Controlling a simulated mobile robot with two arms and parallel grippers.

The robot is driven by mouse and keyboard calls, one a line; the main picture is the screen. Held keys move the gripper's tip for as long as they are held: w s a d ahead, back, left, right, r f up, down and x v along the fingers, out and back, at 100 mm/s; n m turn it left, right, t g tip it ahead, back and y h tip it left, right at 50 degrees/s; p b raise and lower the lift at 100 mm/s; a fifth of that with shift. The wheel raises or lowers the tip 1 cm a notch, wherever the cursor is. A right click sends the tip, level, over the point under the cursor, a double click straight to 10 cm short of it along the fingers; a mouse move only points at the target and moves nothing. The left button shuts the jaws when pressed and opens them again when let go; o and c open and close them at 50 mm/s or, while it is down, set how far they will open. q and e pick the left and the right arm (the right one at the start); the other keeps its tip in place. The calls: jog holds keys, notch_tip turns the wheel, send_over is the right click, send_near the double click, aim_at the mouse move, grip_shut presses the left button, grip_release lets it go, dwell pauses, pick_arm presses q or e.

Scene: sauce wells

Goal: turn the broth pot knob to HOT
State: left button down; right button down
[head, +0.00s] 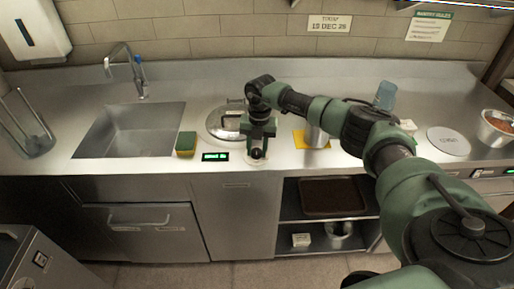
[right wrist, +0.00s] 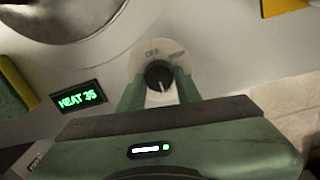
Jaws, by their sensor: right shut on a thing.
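The broth pot knob (right wrist: 159,75) is a small black dial on a pale round plate (right wrist: 146,52) marked OFF; the other marks are too blurred to read. My right gripper (right wrist: 160,88) is shut on the knob, one green finger on each side. In the head view the right gripper (head: 258,150) points down at the counter front and hides most of the knob. The display (right wrist: 79,96) beside it reads HEAT 35 in green; it also shows in the head view (head: 215,157). The lidded broth pot (head: 226,122) sits behind. My left gripper is not in view.
A green and yellow sponge (head: 186,144) lies left of the display, beside the sink (head: 132,131). A yellow item (head: 299,139) lies right of the gripper. A white disc (head: 449,141) and a metal bowl (head: 497,128) are farther right.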

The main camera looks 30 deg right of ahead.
aim_at(258, 152)
jog(key=shift+m, duration=0.3)
jog(key=c, duration=1)
grip_release()
jog(key=shift+r, duration=0.1)
notch_tip(258, 152, up, 8)
jog(key=shift+s+d+f+b, duration=0.1)
jog(key=shift+d+f+b, duration=0.05)
jog(key=shift+b, duration=0.8)
